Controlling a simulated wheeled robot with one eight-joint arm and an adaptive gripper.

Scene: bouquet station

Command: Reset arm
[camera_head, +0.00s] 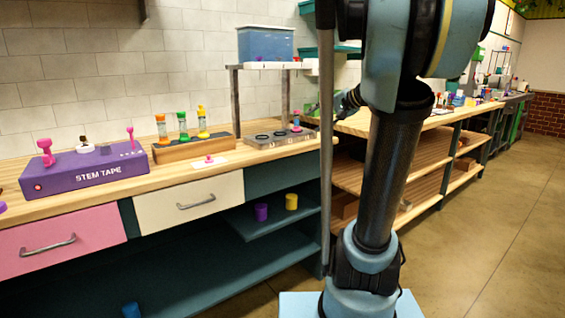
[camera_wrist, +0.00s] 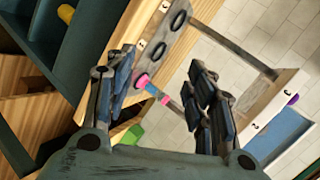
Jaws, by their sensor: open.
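My gripper (camera_wrist: 163,72) is open in the wrist view, its two dark jointed fingers spread apart with nothing held. A small pink and blue vial (camera_wrist: 152,88) appears between the fingers, beyond them. In the head view this vial (camera_head: 296,121) stands at the right end of the grey rack (camera_head: 262,143), which has several dark round holes. My gripper (camera_head: 347,102) shows there to the right of the vial, apart from it, partly hidden behind my arm. My arm stands upright and covers the right middle of the head view.
A shelf (camera_head: 270,66) with a blue bin (camera_head: 266,43) stands behind the rack. A wooden holder (camera_head: 192,148) with several coloured vials and the purple stem tape box (camera_head: 86,171) are farther left. Another wooden shelf unit (camera_head: 350,175) is behind my arm. The floor at right is clear.

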